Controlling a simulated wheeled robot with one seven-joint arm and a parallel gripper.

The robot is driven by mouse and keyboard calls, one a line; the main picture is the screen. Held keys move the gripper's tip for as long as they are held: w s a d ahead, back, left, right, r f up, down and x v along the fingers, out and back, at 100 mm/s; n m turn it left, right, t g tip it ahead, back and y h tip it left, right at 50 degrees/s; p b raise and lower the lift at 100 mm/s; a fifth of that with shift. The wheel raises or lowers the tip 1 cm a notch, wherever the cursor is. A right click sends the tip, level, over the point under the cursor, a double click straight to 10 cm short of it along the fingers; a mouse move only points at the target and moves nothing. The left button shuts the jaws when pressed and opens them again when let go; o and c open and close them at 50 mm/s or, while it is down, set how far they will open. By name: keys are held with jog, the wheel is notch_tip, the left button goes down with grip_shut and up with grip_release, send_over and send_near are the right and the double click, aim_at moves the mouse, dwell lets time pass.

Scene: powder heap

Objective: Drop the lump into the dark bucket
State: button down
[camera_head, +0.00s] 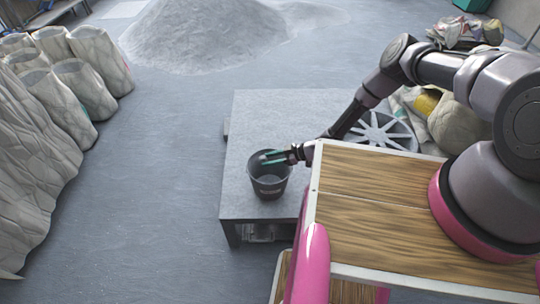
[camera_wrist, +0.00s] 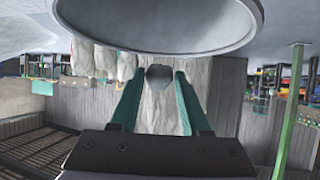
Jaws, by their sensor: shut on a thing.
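The dark bucket (camera_head: 268,190) stands upright on a low grey table, with its open top facing up. My gripper (camera_head: 270,157) reaches in from the right, with its green fingertips over the bucket's mouth. In the wrist view, my gripper (camera_wrist: 158,80) is shut on a small grey lump (camera_wrist: 159,75) held between the fingertips. The lump cannot be made out clearly in the head view. A large round rim fills the top of the wrist view; I cannot tell for sure whether it is the bucket.
The grey table (camera_head: 285,110) is mostly bare behind the bucket. A wood-topped surface (camera_head: 365,185) lies to its right. A heap of grey powder (camera_head: 200,35) is on the floor at the back. White sacks (camera_head: 100,65) line the left. A spoked wheel (camera_head: 380,132) lies beyond my forearm.

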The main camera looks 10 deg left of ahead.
jog(key=shift+f, duration=1.55)
jog(key=shift+c, duration=1.5)
grip_release()
jog(key=shift+d, duration=0.1)
jog(key=v, duration=1)
jog(key=shift+d+r, duration=0.2)
jog(key=shift+d, duration=0.15)
jog(key=shift+w, duration=0.1)
